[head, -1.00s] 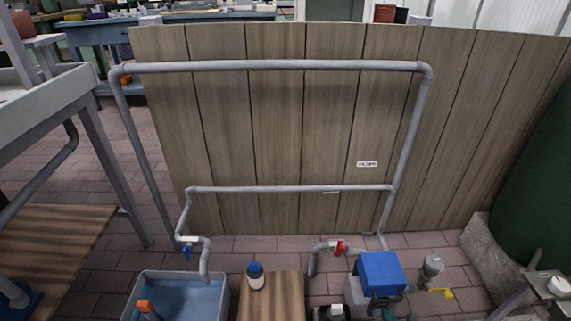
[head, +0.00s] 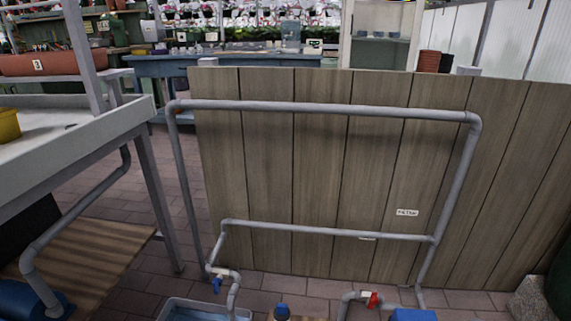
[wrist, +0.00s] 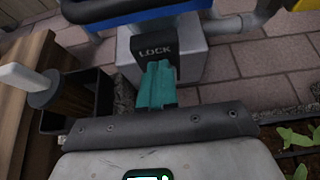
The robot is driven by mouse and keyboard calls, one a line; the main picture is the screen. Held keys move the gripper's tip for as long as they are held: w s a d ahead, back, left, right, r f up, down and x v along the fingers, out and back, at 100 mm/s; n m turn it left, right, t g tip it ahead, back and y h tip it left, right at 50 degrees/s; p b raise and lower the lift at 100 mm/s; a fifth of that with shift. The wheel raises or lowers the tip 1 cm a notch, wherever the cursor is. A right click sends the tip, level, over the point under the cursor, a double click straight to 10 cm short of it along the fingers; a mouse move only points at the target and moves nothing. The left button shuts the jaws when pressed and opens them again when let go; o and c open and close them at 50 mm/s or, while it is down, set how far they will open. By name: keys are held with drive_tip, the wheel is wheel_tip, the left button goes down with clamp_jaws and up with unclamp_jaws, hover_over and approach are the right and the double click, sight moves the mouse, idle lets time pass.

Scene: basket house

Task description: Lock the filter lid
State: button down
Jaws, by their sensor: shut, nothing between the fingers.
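The filter's blue lid (wrist: 130,12) runs along the top of the wrist view, with a black part along its front edge. Below it is the grey filter body (wrist: 192,62). A black latch marked LOCK (wrist: 154,46) lies against the body's front under the lid. My gripper (wrist: 158,68), with teal fingers, is shut and empty, its tips at the latch's lower edge. I cannot tell whether they touch it. In the head view only the top of the blue lid (head: 412,315) shows at the bottom edge; latch and gripper are out of that view.
A grey pipe (wrist: 235,25) leaves the filter on the right. A black open box (wrist: 75,120) and a white-handled item (wrist: 28,82) stand left of my gripper. Red (head: 372,299) and blue (head: 216,285) valves sit on pipes before the wooden panel (head: 330,170).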

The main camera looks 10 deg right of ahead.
drive_tip(key=shift+w+a, duration=0.15)
drive_tip(key=shift+a, duration=0.3)
drive_tip(key=shift+r+p, duration=0.15)
drive_tip(key=shift+p, duration=0.2)
drive_tip(key=s, duration=0.2)
drive_tip(key=s+a, duration=0.1)
drive_tip(key=s+p, duration=0.1)
drive_tip(key=s, duration=0.1)
drive_tip(key=shift+s+a+r, duration=0.2)
drive_tip(key=shift+s+a, duration=0.15)
idle(0.3)
